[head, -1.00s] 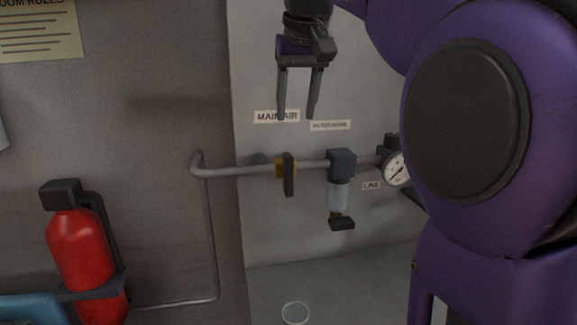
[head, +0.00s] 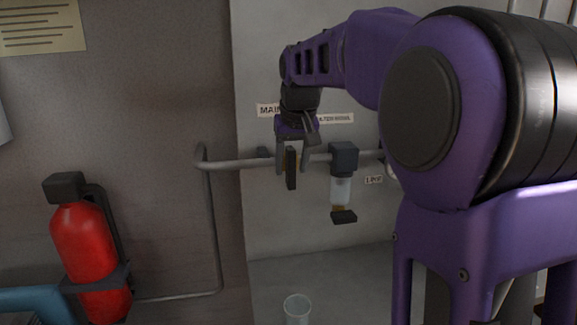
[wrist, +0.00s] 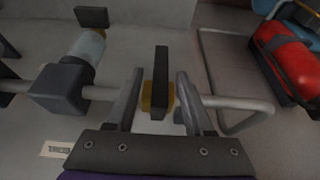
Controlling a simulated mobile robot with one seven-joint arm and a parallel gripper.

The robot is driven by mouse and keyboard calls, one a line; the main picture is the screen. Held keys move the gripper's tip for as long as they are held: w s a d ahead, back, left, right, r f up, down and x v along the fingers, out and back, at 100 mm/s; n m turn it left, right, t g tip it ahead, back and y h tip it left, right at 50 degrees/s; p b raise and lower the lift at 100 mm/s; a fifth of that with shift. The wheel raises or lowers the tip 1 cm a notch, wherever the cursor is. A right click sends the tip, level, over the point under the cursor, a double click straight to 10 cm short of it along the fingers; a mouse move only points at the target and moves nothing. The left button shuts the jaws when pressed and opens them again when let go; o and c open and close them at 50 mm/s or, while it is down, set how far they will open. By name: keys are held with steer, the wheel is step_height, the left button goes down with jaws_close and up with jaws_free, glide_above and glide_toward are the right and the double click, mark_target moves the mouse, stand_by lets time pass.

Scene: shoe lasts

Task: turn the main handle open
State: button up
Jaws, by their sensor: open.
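The main handle (head: 291,168) is a dark upright lever on a brass valve body on the grey pipe, below the label MAIN AIR (head: 268,110). In the wrist view the handle (wrist: 160,82) stands crosswise to the pipe, with the brass valve body (wrist: 148,97) behind it. My gripper (head: 293,158) has come down from above, and its fingers are on either side of the handle. In the wrist view my gripper (wrist: 158,88) is open, with a gap between each finger and the handle. Part of the label is hidden by my arm.
A filter unit (head: 342,160) with a clear bowl hangs on the pipe (head: 235,163) just right of the handle. A red fire extinguisher (head: 85,248) is at the left. A clear cup (head: 297,308) stands below.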

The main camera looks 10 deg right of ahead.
steer(key=shift+w+f, duration=0.1)
steer(key=shift+f, duration=0.25)
jaws_close()
